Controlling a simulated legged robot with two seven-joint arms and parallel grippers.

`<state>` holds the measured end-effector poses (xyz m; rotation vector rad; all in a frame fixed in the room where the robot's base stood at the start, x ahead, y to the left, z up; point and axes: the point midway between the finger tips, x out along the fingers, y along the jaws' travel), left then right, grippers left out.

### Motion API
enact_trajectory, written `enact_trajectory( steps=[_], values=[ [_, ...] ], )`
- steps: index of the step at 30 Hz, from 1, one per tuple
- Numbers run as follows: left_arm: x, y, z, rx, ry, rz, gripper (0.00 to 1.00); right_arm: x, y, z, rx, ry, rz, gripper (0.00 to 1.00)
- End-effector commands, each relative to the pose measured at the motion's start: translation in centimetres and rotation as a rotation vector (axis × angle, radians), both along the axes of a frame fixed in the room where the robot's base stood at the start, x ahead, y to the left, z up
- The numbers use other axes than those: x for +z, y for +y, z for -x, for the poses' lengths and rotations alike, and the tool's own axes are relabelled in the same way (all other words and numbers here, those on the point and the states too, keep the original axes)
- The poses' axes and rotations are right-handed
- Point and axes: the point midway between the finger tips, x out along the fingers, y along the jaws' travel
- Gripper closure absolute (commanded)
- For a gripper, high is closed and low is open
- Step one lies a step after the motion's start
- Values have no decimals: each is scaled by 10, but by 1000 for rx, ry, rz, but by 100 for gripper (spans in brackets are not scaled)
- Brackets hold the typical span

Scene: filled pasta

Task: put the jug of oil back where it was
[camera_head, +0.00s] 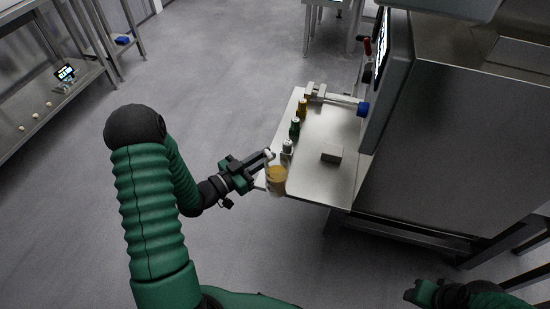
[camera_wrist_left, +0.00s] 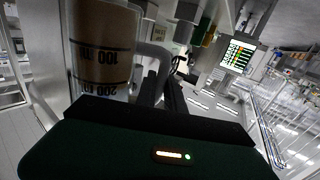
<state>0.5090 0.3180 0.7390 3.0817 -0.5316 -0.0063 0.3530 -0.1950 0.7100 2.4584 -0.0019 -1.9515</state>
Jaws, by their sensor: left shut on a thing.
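The jug of oil (camera_head: 277,179) is a clear measuring jug with amber liquid, at the near left corner of the steel side shelf (camera_head: 325,180). My left gripper (camera_head: 268,156) is shut on the jug, at its handle. In the left wrist view the jug (camera_wrist_left: 101,50) fills the upper left, with printed volume marks upside down, and its pale handle (camera_wrist_left: 150,68) runs between the fingers. I cannot tell whether the jug's base touches the shelf. My right gripper (camera_head: 424,292) is at the lower right, away from the shelf; its fingers are too unclear to read.
A large steel machine (camera_head: 455,130) borders the shelf on the right. The floor at left is open.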

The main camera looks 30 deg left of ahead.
Motion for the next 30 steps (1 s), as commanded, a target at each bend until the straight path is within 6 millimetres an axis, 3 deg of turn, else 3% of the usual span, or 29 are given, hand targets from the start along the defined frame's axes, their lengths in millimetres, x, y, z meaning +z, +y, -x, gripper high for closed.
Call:
enact_trajectory(
  steps=[3,10,15,21,22,26,30],
  values=[
    [-3,1,-33,-4,-6,-8,100,-9,0,0,0,0,0,54],
    [-1,2,-62,-4,-5,-14,100,-15,0,0,-1,0,0,54],
    [-39,9,-62,-1,0,-3,100,-32,0,0,-1,1,0,54],
    [-39,10,-62,-1,-1,-5,100,-30,0,0,0,0,0,54],
    [-40,10,-61,-1,2,-7,86,-30,0,0,0,0,0,54],
    [-39,8,-62,-1,1,-10,69,-30,0,0,0,0,0,54],
    [-38,6,-62,-2,0,-11,65,-30,0,0,-1,0,0,54]
  ],
)
